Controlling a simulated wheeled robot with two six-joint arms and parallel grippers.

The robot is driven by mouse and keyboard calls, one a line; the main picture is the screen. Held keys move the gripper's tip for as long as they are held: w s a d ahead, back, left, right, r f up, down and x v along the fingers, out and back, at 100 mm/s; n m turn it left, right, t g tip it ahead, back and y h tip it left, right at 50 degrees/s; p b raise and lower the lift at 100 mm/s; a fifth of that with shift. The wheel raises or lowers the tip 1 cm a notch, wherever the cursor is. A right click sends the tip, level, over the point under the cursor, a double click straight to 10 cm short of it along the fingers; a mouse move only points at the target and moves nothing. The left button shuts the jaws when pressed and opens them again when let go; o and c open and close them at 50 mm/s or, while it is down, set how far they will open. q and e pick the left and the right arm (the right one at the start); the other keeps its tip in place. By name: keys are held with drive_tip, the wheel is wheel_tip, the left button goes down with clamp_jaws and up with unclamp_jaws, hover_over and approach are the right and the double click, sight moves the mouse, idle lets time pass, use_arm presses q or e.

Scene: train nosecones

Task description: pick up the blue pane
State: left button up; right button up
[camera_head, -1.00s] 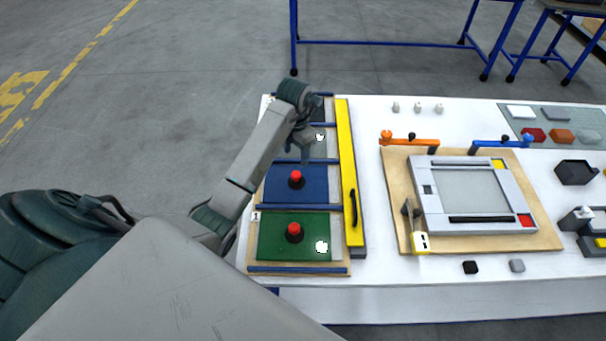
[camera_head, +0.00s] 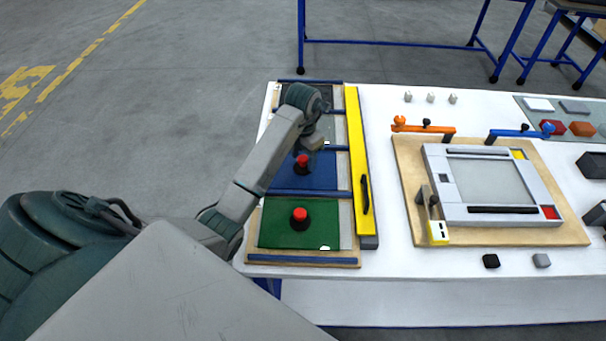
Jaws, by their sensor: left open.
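The blue pane (camera_head: 325,176) lies in a wooden rack on the white table, with a red-topped knob (camera_head: 302,163) standing on it. My left gripper (camera_head: 309,150) is over the far edge of the blue pane, close to the knob. Its fingers are small and partly hidden by the wrist. It is open, and the pane lies flat below it. My right gripper is not in view.
A green pane (camera_head: 280,229) with a similar knob lies nearer in the rack. A yellow bar (camera_head: 358,150) with a black handle runs along the rack's right side. Right of it, a wooden board (camera_head: 412,190) holds a grey frame (camera_head: 436,185).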

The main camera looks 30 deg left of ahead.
use_arm(q)
drive_tip(key=shift+f, duration=0.7)
drive_tip(key=shift+s+r, duration=0.1)
drive_tip(key=shift+c, duration=0.6)
clamp_jaws()
drive_tip(key=shift+r, duration=0.1)
